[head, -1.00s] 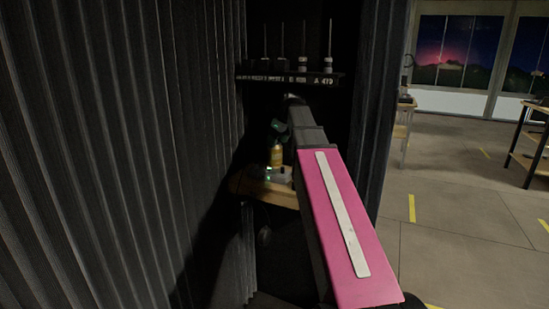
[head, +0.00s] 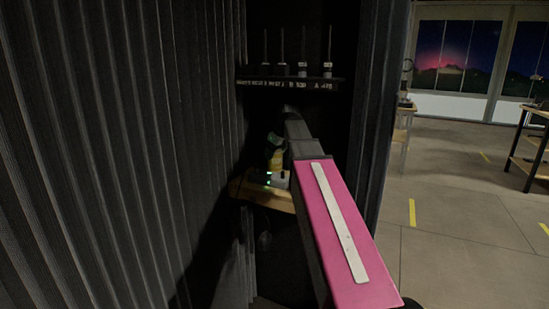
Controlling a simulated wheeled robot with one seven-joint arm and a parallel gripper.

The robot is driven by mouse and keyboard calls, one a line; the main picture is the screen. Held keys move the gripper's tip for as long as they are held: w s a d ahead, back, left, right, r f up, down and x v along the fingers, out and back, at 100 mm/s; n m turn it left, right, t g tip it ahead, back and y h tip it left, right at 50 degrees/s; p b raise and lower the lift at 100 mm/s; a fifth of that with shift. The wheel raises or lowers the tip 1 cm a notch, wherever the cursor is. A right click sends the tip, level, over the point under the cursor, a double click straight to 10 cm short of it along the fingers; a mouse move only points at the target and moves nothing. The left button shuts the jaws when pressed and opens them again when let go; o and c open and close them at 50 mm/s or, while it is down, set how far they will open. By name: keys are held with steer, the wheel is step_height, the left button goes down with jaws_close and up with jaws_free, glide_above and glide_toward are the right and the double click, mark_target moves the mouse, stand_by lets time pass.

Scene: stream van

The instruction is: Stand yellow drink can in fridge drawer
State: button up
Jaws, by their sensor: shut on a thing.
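The yellow drink can (head: 276,163) stands upright at the back of a dark alcove in the head view, small and partly covered. My gripper (head: 276,150) has come down over its upper part and is shut on it. The fingertips are dark and hard to make out. I see no fridge drawer in this view.
The can is over a wooden shelf (head: 262,192), beside a small pale device with a green light (head: 268,178). A dark rack with several antennas (head: 290,80) hangs above. Dark ribbed curtains close in on both sides. Open floor (head: 450,200) lies to the right.

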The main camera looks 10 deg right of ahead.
steer(key=shift+r, duration=0.15)
steer(key=shift+r, duration=0.5)
steer(key=shift+s+r, duration=0.15)
steer(key=s+a+r+t+h, duration=0.1)
steer(key=s+a+r, duration=0.1)
steer(key=r, duration=0.3)
steer(key=s+a+r+t+h, duration=0.1)
steer(key=s+a+r+t, duration=0.15)
steer(key=r, duration=0.25)
steer(key=s+a+r+g+y, duration=0.1)
steer(key=s+a, duration=0.4)
steer(key=s, duration=0.3)
steer(key=s+a+r+g+y, duration=0.1)
steer(key=s+a+g, duration=0.1)
steer(key=s+a, duration=0.4)
steer(key=s, duration=0.3)
steer(key=shift+a, duration=0.2)
steer(key=shift+s+a+g, duration=0.1)
steer(key=shift+g, duration=0.15)
